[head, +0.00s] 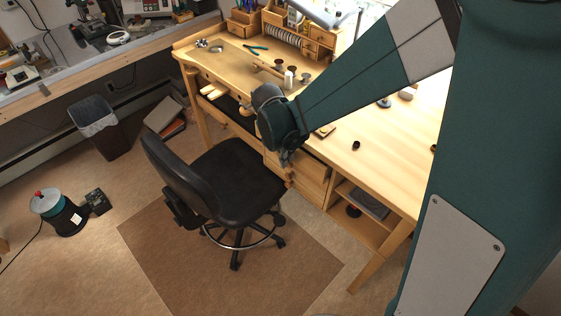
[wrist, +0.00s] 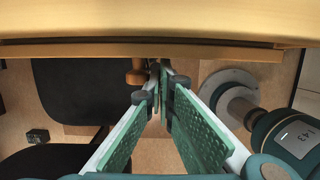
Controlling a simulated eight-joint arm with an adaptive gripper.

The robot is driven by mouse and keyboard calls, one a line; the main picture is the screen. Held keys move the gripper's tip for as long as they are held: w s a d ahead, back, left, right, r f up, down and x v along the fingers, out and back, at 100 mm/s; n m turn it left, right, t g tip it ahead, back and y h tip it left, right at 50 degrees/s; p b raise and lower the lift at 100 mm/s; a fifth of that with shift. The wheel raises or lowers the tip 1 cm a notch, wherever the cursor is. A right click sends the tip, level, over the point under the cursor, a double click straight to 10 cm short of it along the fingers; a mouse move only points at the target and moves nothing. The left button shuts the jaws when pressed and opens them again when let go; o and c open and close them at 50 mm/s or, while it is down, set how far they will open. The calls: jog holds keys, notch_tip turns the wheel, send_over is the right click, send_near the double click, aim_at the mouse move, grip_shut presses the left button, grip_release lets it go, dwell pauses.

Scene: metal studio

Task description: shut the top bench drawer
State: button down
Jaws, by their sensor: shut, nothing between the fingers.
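The wooden workbench (head: 375,155) has a stack of drawers under its top, partly behind my arm in the head view. In the wrist view a thin wooden strip, apparently the top drawer's front (wrist: 70,51), runs along the bench edge with a narrow dark gap between them. A round wooden knob (wrist: 137,74) sticks out from it. My gripper (wrist: 160,78) is shut and empty, its fingertips just right of the knob and close to the front. Contact cannot be told. In the head view my gripper (head: 287,160) is at the bench's front edge, by the drawers.
A black swivel chair (head: 235,175) stands close in front of the bench, left of my gripper, and also shows in the wrist view (wrist: 75,88). Lower drawers (head: 298,192) and an open shelf (head: 365,202) are below. Small tools lie on the bench top.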

dwell(0.6)
jog(key=s+a+r+p, duration=0.2)
jog(key=s+a+r, duration=0.2)
jog(key=r, duration=0.5)
jog(key=shift+s+a+r, duration=0.2)
jog(key=shift+r, duration=0.15)
jog(key=shift+f, duration=0.15)
dwell(0.4)
jog(key=s+a+f+t+h, duration=0.1)
jog(key=s+f+t+h, duration=0.2)
jog(key=s, duration=0.3)
jog(key=shift+a+t+h, duration=0.25)
jog(key=shift+t+h, duration=0.45)
